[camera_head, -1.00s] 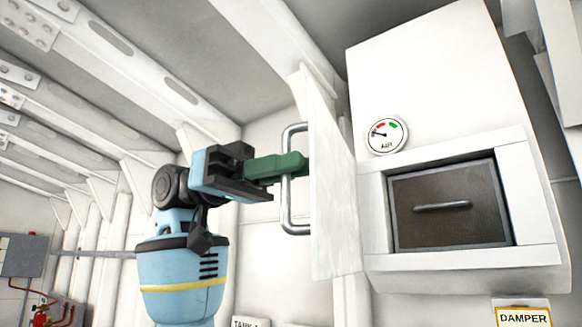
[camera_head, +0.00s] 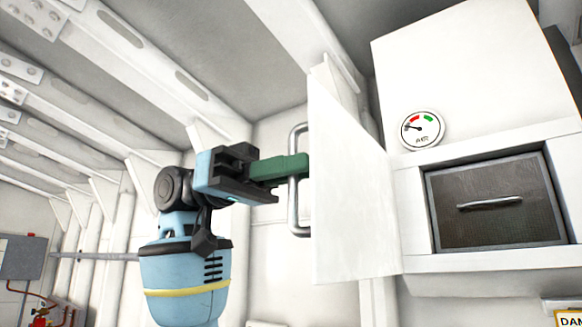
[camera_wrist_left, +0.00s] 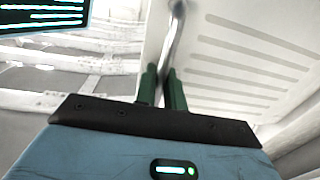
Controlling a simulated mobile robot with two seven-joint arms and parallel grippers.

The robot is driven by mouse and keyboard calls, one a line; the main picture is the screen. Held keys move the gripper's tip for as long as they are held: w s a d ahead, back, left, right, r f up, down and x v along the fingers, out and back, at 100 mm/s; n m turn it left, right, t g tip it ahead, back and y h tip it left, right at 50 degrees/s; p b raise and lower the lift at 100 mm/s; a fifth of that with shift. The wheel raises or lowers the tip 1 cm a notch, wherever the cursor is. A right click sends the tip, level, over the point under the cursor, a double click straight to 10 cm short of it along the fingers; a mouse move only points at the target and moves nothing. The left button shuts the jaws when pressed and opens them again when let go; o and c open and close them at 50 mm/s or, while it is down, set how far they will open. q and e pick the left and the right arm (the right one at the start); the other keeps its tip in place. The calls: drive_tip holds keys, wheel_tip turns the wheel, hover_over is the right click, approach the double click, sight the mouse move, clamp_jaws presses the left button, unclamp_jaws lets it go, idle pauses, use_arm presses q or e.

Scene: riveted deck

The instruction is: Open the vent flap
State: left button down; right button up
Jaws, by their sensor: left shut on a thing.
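The vent flap (camera_head: 352,190) is a white panel standing swung out from the left side of the white vent housing (camera_head: 455,65) in the head view. Its upright metal bar handle (camera_head: 293,214) is on the flap's left side. My left gripper (camera_head: 292,167), with green fingers, is shut on this handle. In the left wrist view the flap (camera_wrist_left: 235,70) shows rows of slots, and the handle (camera_wrist_left: 175,40) passes between the green fingers (camera_wrist_left: 161,85). The housing's opening is uncovered and shows a dark mesh panel (camera_head: 490,225) with a small bar. My right gripper is not in view.
A round gauge (camera_head: 422,129) sits on the housing above the opening. A partly cut-off damper sign (camera_head: 568,318) is at the lower right. A grey box (camera_head: 22,258) and red valves (camera_head: 45,315) are at the far left. Ribbed white walls surround the space.

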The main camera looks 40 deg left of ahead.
use_arm(q)
drive_tip(key=shift+a, duration=0.1)
idle(0.4)
drive_tip(key=c, duration=1.6)
unclamp_jaws()
drive_tip(key=shift+c, duration=0.2)
drive_tip(key=a, duration=0.7)
drive_tip(key=shift+s+a, duration=0.4)
drive_tip(key=shift+s, duration=0.05)
